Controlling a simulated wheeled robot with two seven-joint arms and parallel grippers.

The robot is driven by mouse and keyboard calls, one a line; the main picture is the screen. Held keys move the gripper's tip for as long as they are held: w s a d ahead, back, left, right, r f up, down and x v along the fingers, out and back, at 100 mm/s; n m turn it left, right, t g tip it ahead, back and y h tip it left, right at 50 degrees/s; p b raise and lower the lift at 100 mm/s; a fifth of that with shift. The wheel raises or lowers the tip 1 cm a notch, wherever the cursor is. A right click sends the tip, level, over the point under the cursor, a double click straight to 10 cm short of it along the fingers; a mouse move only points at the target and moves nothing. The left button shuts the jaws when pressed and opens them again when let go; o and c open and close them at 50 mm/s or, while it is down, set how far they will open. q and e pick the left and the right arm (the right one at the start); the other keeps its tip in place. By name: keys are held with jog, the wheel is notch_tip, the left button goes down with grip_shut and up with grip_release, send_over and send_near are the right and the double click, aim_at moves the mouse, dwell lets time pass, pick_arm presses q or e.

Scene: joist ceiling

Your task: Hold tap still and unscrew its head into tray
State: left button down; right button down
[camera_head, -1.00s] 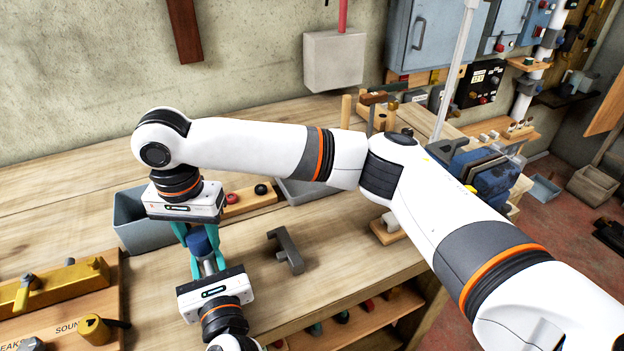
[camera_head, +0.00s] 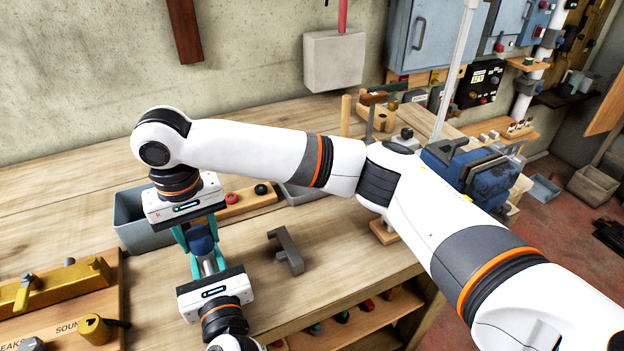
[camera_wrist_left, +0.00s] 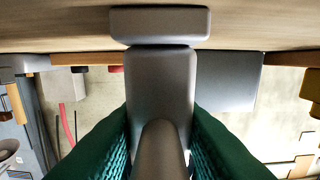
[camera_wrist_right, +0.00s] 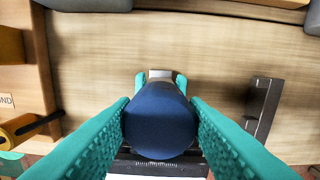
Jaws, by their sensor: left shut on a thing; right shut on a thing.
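The tap has a grey body (camera_head: 208,266) standing on the bench and a dark blue round head (camera_head: 202,241) on top. My left gripper (camera_wrist_left: 160,130) comes from the front and is shut on the grey body, one finger on each side. My right gripper (camera_wrist_right: 160,118) points down from above and is shut on the blue head (camera_wrist_right: 160,120) with its teal fingers. In the left wrist view the grey body (camera_wrist_left: 160,85) fills the middle, and the head is not seen. A shallow grey tray (camera_head: 300,193) lies behind, partly hidden by my right arm.
A deeper grey bin (camera_head: 132,222) stands behind left of the tap. A wooden strip with red and black knobs (camera_head: 247,200) lies behind, and a grey bracket (camera_head: 287,252) lies to the right. A wooden board with brass fittings (camera_head: 65,290) is at left.

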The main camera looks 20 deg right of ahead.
pick_arm(q)
jog(key=shift+r, duration=0.1)
pick_arm(e)
jog(key=shift+f, duration=0.2)
jog(key=shift+s+n, duration=0.1)
jog(key=shift+n, duration=1.5)
jog(key=shift+n, duration=1.6)
pick_arm(q)
jog(key=shift+r, duration=0.1)
pick_arm(e)
jog(key=n, duration=0.4)
